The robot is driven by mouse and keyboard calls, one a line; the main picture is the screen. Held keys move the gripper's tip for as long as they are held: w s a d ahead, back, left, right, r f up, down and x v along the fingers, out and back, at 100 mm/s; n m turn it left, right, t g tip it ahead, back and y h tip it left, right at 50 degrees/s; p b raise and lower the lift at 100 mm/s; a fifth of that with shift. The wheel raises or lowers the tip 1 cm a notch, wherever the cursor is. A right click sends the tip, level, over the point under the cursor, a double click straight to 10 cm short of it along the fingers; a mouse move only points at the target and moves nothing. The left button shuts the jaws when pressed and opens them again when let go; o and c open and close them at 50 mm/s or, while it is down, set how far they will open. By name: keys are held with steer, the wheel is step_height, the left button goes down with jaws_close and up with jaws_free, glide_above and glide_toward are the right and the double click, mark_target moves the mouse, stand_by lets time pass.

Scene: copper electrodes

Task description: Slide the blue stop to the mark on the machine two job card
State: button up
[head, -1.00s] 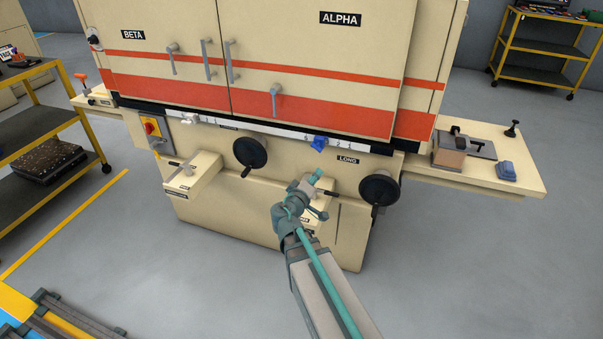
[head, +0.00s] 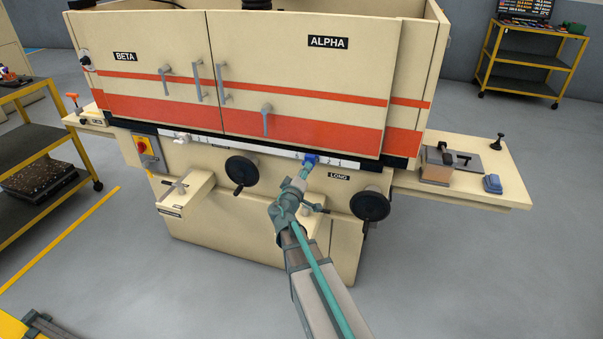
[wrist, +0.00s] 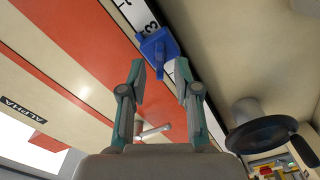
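The blue stop (head: 311,159) sits on the white scale strip (head: 345,163) along the front of the machine, above the LONG label (head: 339,177). In the wrist view the blue stop (wrist: 158,48) is just beyond my fingertips, with a figure 3 on the strip beside it. My gripper (wrist: 161,75) is open, one finger to each side of the stop's near end in the picture. I cannot tell whether they touch it. In the head view my gripper (head: 304,174) reaches up to the stop from below and partly covers it. No job card is readable.
Black handwheels (head: 370,204) (head: 242,170) stand out from the machine front on both sides of my arm. A side shelf (head: 480,190) at right holds a block (head: 437,165) and a blue item (head: 492,184). A trolley (head: 45,150) stands at left.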

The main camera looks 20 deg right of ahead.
steer(key=shift+w+d, duration=0.2)
steer(key=shift+w, duration=0.05)
steer(key=shift+b, duration=0.3)
steer(key=shift+w+d+b, duration=0.25)
steer(key=shift+b, duration=0.2)
steer(key=shift+c, duration=0.2)
jaws_close()
